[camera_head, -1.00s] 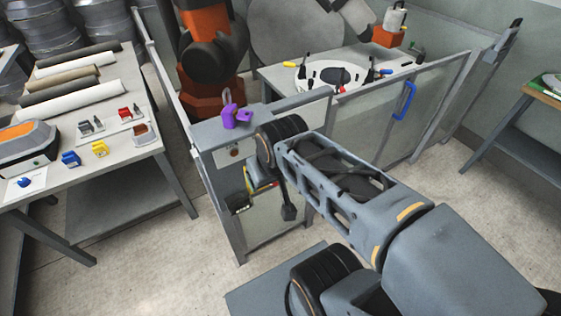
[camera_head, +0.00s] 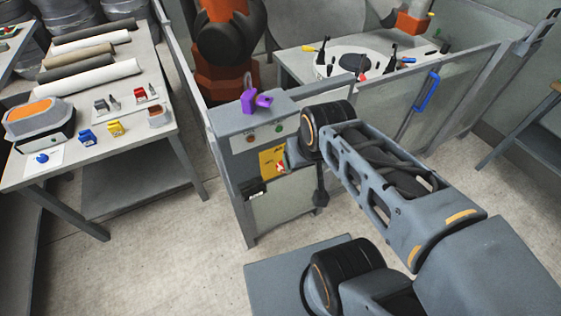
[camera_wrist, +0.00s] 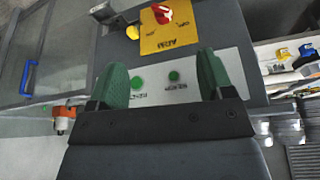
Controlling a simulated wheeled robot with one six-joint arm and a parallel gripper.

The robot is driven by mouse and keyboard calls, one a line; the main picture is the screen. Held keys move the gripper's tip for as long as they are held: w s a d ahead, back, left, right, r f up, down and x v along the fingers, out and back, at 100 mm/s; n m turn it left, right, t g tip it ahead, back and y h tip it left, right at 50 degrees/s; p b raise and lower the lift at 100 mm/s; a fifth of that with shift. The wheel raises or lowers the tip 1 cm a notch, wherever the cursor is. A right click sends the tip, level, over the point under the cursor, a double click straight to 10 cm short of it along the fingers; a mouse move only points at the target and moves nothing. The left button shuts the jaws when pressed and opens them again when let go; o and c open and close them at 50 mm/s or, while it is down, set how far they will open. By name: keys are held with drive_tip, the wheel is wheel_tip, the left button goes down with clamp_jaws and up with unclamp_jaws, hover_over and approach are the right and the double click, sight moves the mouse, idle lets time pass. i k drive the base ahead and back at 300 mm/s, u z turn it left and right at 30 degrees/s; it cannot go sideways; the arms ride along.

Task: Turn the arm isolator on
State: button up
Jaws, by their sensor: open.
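The arm isolator is a red rotary handle (camera_wrist: 163,13) on a yellow plate (camera_wrist: 165,40) on the front of a grey cabinet. In the head view the yellow plate (camera_head: 268,160) and red handle (camera_head: 281,168) show just left of my wrist. In the wrist view my gripper (camera_wrist: 163,80) has two green fingers spread wide apart with nothing between them. The isolator lies beyond the fingertips, near the top of the picture, and is not touched. The handle's exact setting is too small to read. The fingers are hidden in the head view.
A purple padlock-like piece (camera_head: 256,102) stands on the cabinet top. A fence with a blue handle (camera_head: 427,91) runs right. A cluttered table (camera_head: 110,170) stands left.

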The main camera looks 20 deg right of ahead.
sight(279, 167)
drive_tip(key=z, duration=1.85)
drive_tip(key=k, duration=1)
drive_tip(key=u, duration=1.5)
drive_tip(key=i, duration=0.5)
drive_tip(key=z, duration=0.15)
